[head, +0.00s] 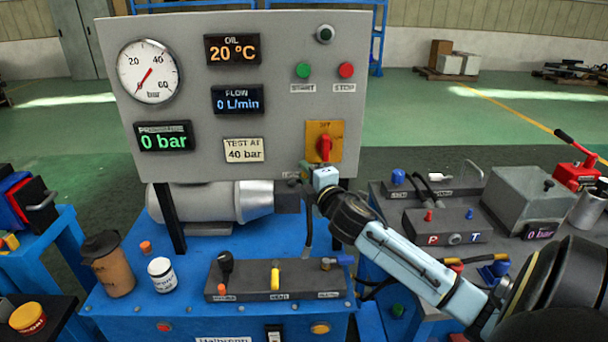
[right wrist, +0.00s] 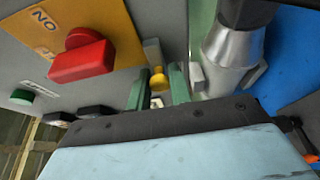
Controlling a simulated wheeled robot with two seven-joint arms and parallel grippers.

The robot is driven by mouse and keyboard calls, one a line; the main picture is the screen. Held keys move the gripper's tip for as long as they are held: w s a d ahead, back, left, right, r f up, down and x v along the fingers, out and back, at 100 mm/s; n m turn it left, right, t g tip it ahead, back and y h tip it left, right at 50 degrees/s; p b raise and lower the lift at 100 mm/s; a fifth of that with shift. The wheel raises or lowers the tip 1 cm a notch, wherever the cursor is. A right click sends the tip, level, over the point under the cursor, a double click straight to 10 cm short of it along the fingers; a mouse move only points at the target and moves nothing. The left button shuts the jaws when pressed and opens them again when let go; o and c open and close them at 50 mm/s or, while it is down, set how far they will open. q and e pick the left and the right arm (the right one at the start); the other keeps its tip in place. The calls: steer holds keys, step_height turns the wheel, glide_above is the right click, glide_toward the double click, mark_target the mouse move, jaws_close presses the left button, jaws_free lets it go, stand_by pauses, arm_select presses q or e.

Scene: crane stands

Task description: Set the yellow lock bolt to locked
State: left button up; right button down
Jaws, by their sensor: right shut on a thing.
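My right gripper (head: 318,184) is at the lower right edge of the grey control panel (head: 190,106), below the red rotary switch (head: 325,148). In the right wrist view its two green fingers (right wrist: 158,86) are closed around the small yellow lock bolt (right wrist: 158,80). A grey bracket (right wrist: 152,52) shows just behind the bolt. In the head view the bolt is hidden behind my gripper. I cannot tell how far it is slid or turned. The red switch also shows close to the fingers in the right wrist view (right wrist: 80,55). My left gripper is not in view.
A silver motor (head: 205,203) lies under the panel. A valve block (head: 230,292) with a yellow lever stands on the blue bench (head: 125,310). A brown cup (head: 110,265) and white jar (head: 162,273) are at left. Another bench with grey equipment stands right, beneath my arm.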

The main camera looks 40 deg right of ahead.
steer(key=c, duration=1.5)
jaws_free()
steer(key=shift+d, duration=0.15)
steer(key=shift+c, duration=0.2)
steer(key=shift+o, duration=0.9)
steer(key=shift+s, duration=0.1)
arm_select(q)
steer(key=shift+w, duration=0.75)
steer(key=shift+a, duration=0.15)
